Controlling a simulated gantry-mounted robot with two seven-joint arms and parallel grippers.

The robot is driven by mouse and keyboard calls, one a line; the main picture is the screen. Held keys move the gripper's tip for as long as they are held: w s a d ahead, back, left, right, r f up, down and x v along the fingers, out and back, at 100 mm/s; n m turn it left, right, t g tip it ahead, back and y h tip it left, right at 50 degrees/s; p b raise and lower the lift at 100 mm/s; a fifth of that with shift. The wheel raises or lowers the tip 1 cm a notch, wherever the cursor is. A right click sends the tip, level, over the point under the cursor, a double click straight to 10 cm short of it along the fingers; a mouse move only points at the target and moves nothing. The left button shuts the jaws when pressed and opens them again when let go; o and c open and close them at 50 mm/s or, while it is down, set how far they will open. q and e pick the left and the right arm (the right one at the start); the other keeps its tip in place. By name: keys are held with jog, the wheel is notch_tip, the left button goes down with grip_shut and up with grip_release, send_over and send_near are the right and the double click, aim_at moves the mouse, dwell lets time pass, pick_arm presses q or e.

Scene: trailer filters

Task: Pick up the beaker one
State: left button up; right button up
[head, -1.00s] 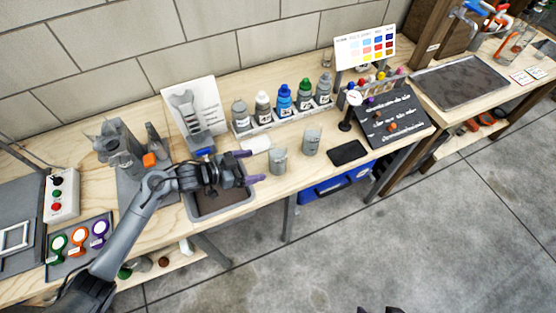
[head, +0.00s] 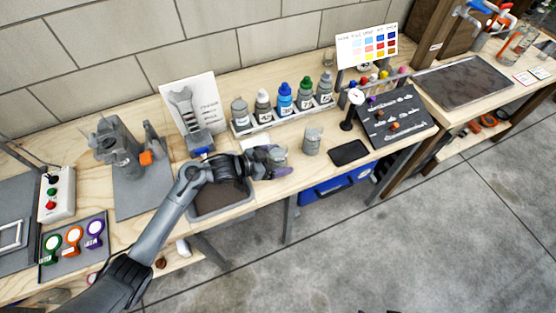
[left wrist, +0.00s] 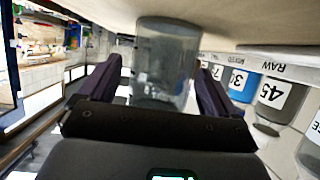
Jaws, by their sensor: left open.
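Two grey, see-through beakers stand near the front of the wooden bench. My left gripper (head: 272,161) is open at the left beaker (head: 281,155), which it partly hides in the head view. In the left wrist view this beaker (left wrist: 166,62) stands in line between the two dark purple fingers, with a gap visible beside them. It rests upright on the bench. The right beaker (head: 312,141) stands clear, a little to the right. I cannot read which beaker is number one. My right gripper does not show clearly.
A rack of several labelled bottles (head: 285,97) stands behind the beakers. A black flat pad (head: 348,152) and a dark board (head: 392,117) lie to the right. A grey tray (head: 222,207) sits under my left arm. A grey stand (head: 120,147) is at the left.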

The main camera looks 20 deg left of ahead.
aim_at(286, 151)
pick_arm(q)
jog(key=shift+c, duration=0.4)
jog(key=c, duration=1.2)
jog(key=shift+o, duration=0.2)
jog(key=shift+r, duration=0.1)
jog(key=shift+r, duration=0.1)
jog(key=shift+r+p, duration=0.6)
jog(key=shift+r, duration=1.2)
jog(key=shift+d+r, duration=0.45)
jog(key=shift+d, duration=0.05)
jog(key=s+d+r+p, duration=0.1)
jog(key=s+d+r, duration=0.1)
jog(key=d+r, duration=0.4)
jog(key=shift+d+p, duration=0.4)
jog(key=shift+d, duration=1.7)
